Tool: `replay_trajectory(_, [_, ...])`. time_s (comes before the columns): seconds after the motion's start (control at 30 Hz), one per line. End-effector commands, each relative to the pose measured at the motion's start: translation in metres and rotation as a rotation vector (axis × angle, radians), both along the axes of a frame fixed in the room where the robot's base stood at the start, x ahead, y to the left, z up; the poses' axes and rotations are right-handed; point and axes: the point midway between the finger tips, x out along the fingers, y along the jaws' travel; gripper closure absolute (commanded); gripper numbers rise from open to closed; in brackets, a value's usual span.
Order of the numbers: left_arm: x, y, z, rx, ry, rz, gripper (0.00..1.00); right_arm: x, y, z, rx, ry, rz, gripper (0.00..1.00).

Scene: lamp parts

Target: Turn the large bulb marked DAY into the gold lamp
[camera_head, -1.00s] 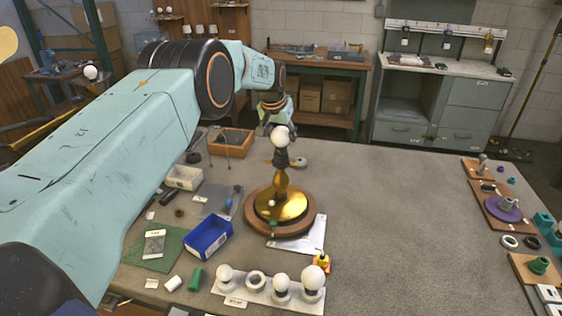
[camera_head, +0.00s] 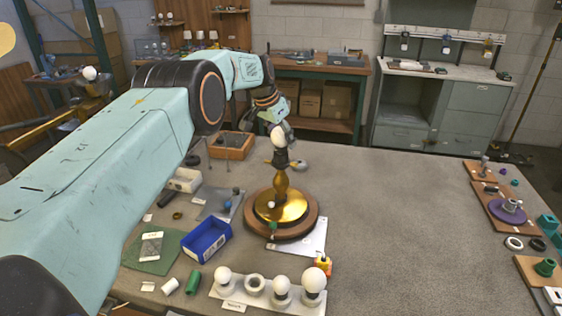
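The gold lamp (camera_head: 281,187) stands upright on a round wooden base near the middle of the table, with a dark socket (camera_head: 280,157) on top. A large white bulb (camera_head: 278,137) is upright at the socket, in line with it; its marking is not readable, and I cannot tell how deep it sits. My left gripper (camera_head: 277,128) comes down from above and behind the bulb, its fingers close around the bulb's upper part. The fingers are too small and partly hidden to show whether they grip it. My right gripper is not in view.
A white holder (camera_head: 262,300) with several bulbs stands at the front. A blue bin (camera_head: 206,238), a green mat (camera_head: 155,249) and a wooden tray (camera_head: 232,146) lie left of the lamp. The table right of the lamp is mostly clear, up to boards with parts at the right edge.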

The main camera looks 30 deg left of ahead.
Motion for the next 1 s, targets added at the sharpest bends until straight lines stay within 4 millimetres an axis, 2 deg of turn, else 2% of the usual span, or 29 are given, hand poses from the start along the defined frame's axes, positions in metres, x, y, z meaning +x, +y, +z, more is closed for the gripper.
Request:
replay_trajectory(0.13, [0.0, 0.0, 0.0, 0.001, -0.001, 0.0, 0.32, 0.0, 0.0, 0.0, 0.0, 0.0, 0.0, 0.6])
replay_trajectory(0.47, [0.001, 0.0, 0.002, 0.001, -0.002, 0.012, 0.32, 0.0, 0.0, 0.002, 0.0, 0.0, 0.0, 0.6])
replay_trajectory(1.0, [0.0, 0.001, 0.004, 0.001, -0.003, 0.241, 0.32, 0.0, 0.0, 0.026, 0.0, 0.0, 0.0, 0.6])
